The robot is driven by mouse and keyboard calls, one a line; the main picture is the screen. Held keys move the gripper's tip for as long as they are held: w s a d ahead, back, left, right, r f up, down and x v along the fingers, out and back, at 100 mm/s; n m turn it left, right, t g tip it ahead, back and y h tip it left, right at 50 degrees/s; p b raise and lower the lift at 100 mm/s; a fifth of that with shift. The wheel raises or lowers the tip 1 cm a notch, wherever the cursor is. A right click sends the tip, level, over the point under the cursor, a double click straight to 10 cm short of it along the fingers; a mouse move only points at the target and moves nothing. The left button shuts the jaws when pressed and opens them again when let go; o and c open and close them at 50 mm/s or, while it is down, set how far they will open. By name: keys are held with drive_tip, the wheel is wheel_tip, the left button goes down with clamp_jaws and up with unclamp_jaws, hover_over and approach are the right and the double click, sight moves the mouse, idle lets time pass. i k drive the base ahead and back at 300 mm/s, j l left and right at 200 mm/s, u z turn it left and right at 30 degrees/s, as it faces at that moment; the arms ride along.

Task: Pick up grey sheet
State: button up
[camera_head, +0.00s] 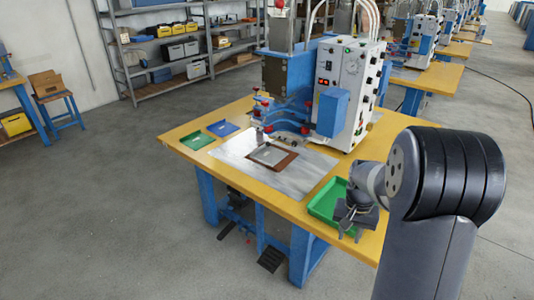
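A small grey sheet (268,154) lies on a brown piece (287,162) on the metal plate (308,176) in front of the welding machine. My gripper (355,220) is at the right front of the yellow table, over or beside the near side of a green tray (322,207). It is well to the right of the grey sheet and apart from it. The gripper is small and dark here, and I cannot tell whether its fingers are open. My arm hides part of the table and tray; the tray's contents are not clear.
The blue and white welding machine (345,90) stands at the back of the yellow table (180,135). A smaller green tray (197,140) and a blue tray (223,128) lie at the left. Pedals (271,260) are on the floor below. Shelves stand behind.

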sight(270, 156)
drive_tip(key=i+j+z, duration=0.1)
drive_tip(key=i+j, duration=0.45)
drive_tip(key=j, duration=0.2)
drive_tip(key=i+j+z, duration=0.15)
drive_tip(key=j, duration=0.25)
drive_tip(key=i+j+z, duration=0.1)
drive_tip(key=i+j, duration=0.25)
drive_tip(key=i+j+z, duration=0.1)
drive_tip(key=i+j, duration=0.25)
drive_tip(key=i+j+z, duration=0.1)
drive_tip(key=i+j, duration=0.25)
drive_tip(key=j, duration=0.15)
drive_tip(key=i+j, duration=0.35)
drive_tip(key=i, duration=0.1)
drive_tip(key=z, duration=0.05)
